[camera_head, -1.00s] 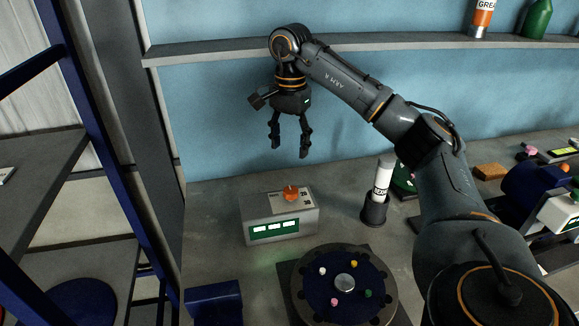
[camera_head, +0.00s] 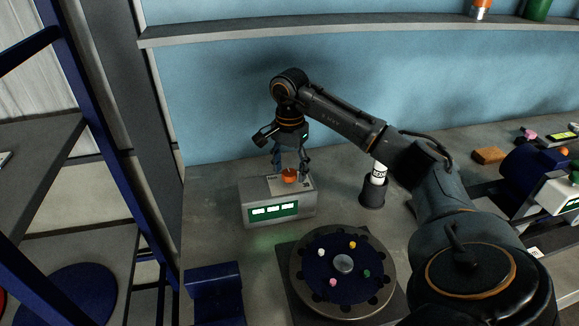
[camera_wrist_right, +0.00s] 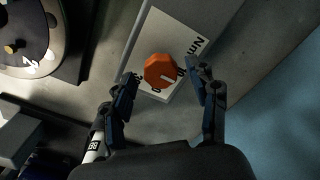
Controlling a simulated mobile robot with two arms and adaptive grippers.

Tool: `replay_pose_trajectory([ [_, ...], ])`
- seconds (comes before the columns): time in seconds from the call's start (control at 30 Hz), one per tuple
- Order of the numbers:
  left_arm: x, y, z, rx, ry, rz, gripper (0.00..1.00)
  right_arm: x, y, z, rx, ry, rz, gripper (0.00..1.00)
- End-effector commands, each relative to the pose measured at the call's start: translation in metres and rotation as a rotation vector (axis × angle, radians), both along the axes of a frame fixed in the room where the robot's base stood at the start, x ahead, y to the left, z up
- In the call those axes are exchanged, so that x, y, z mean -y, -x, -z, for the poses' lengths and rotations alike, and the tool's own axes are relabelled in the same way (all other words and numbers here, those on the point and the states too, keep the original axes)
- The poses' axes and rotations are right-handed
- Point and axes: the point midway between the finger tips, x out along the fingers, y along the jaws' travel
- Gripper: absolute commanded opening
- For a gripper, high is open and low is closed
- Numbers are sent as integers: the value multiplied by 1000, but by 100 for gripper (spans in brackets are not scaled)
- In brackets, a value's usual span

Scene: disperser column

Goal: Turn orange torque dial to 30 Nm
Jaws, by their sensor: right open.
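The orange torque dial (camera_head: 289,175) sits on top of a grey box (camera_head: 255,209) with a green lit display (camera_head: 273,211) on its front. In the right wrist view the dial (camera_wrist_right: 161,69) is an orange knob with a pale pointer line, on a white scale plate (camera_wrist_right: 170,30) marked "Nm"; most of the numbers are hidden or unreadable. My right gripper (camera_head: 291,170) is open and points down over the dial. In the wrist view its fingers (camera_wrist_right: 163,90) are spread either side of the dial and do not appear to touch it. My left gripper is not in view.
A round carousel (camera_head: 343,230) with several coloured pegs stands in front of the box. A white labelled tube (camera_head: 379,172) stands in a dark holder (camera_head: 374,194) to the right. A shelf (camera_head: 210,35) runs along the blue wall behind.

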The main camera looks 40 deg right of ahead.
Motion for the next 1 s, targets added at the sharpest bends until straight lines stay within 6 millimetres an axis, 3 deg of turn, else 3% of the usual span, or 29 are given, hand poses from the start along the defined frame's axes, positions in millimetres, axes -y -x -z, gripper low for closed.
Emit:
replay_pose_trajectory([
  [0.3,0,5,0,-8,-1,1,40,0,0,3,0,0,0,59],
  [0.57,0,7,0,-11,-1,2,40,0,0,3,0,-1,-1,6],
  [1.0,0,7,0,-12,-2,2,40,0,0,4,-3,-1,88,5],
])
